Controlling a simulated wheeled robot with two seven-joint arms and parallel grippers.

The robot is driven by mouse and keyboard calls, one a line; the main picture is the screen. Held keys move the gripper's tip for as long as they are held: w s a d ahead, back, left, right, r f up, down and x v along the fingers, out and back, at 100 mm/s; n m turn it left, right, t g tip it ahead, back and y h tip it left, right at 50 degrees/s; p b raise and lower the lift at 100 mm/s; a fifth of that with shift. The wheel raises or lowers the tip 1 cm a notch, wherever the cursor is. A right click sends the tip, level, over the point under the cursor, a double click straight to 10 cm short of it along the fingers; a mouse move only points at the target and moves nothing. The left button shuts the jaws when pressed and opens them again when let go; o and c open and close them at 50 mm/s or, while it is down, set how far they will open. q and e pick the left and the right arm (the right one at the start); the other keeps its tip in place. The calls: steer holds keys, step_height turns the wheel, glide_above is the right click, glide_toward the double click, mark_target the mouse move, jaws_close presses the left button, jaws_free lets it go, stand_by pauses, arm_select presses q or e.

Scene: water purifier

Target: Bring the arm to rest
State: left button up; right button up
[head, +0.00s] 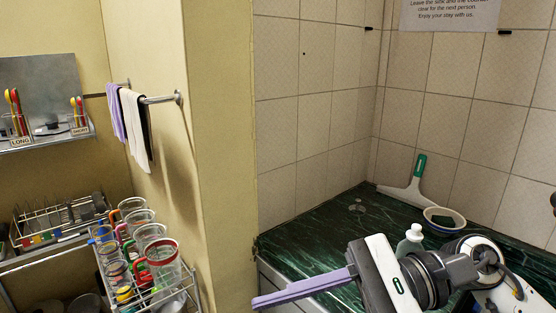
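My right gripper (256,302) comes in from the lower right, above the dark green marble counter (310,231). Its two long purple-grey fingers lie together and point left past the counter's front-left edge. Nothing shows between them, so it looks shut and empty. The wrist and forearm behind it cover part of the counter. My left gripper and arm are not in view.
On the counter are a squeegee (409,188) with a green handle, a bowl (443,220) and a bottle (410,242) close behind my wrist. A rack of glass mugs (163,262) stands lower left. Towels (134,125) hang on a wall bar. The counter's back left is clear.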

steer(key=w+d+m+t+y, duration=0.1)
steer(key=w+m+t+y, duration=0.25)
steer(key=m+t, duration=0.45)
steer(key=w+m+t+y, duration=0.3)
steer(key=w+m, duration=0.1)
steer(key=m, duration=0.9)
steer(key=w+d+f+m+t+h, duration=0.2)
steer(key=d+f+m+t+h, duration=0.35)
steer(key=m, duration=0.55)
steer(key=w+d+f+m+t+h, duration=0.2)
steer(key=d+f+m+t+h, duration=0.15)
steer(key=f+m+h, duration=0.5)
steer(key=s+d+f+m+g+h, duration=0.25)
steer(key=f+m, duration=0.35)
steer(key=f, duration=0.3)
steer(key=s+d+f+m+g+h, duration=0.15)
steer(key=s+f+m, duration=0.25)
steer(key=f+m, duration=0.4)
steer(key=s+d+f+m+g+h, duration=0.1)
steer(key=s+f+m+g, duration=0.3)
steer(key=s+f, duration=0.8)
steer(key=shift+f+m+g, duration=0.3)
steer(key=shift+m, duration=0.25)
steer(key=shift+d+h, duration=0.1)
steer(key=shift+h, duration=0.15)
